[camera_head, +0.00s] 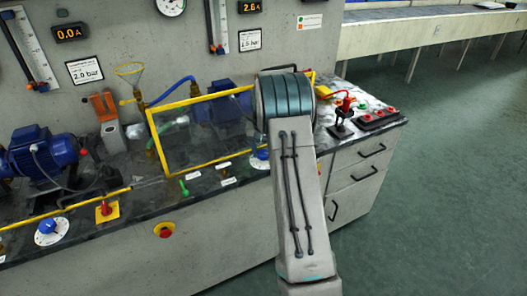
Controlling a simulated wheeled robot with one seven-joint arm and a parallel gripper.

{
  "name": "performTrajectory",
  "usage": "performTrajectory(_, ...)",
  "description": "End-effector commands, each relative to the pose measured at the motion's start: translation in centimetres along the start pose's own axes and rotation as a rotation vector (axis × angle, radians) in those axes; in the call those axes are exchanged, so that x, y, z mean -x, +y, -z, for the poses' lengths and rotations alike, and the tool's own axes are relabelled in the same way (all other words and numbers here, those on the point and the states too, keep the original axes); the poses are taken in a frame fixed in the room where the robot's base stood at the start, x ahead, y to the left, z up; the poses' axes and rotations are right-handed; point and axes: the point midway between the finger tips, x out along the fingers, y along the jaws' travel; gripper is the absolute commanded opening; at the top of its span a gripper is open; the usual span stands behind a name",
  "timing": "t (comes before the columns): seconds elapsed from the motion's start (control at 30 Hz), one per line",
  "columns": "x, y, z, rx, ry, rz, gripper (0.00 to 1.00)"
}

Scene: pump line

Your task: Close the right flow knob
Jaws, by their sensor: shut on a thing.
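A flow knob on the right (262,155) is blue with a white dial and sits on the bench's front strip. My arm covers its right side, so its setting cannot be read. A similar blue flow knob on the left (47,226) sits on a round white dial. My grey arm rises in front of the bench, with its large dark banded joint above the right knob. My gripper does not show; it is hidden behind my arm, so whether it touches the knob cannot be seen.
A yellow-framed clear guard (160,150) stands behind the right knob. A red-handled device (343,115) and button box (378,118) stand right. Floor at right (440,200) is clear.

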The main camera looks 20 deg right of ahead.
Motion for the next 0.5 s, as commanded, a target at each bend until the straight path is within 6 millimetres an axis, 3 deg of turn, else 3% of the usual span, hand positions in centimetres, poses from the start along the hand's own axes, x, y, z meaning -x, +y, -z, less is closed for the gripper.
performTrajectory(0.5,0.1,-0.08,0.11,-0.045,0.004,0.002,0.19)
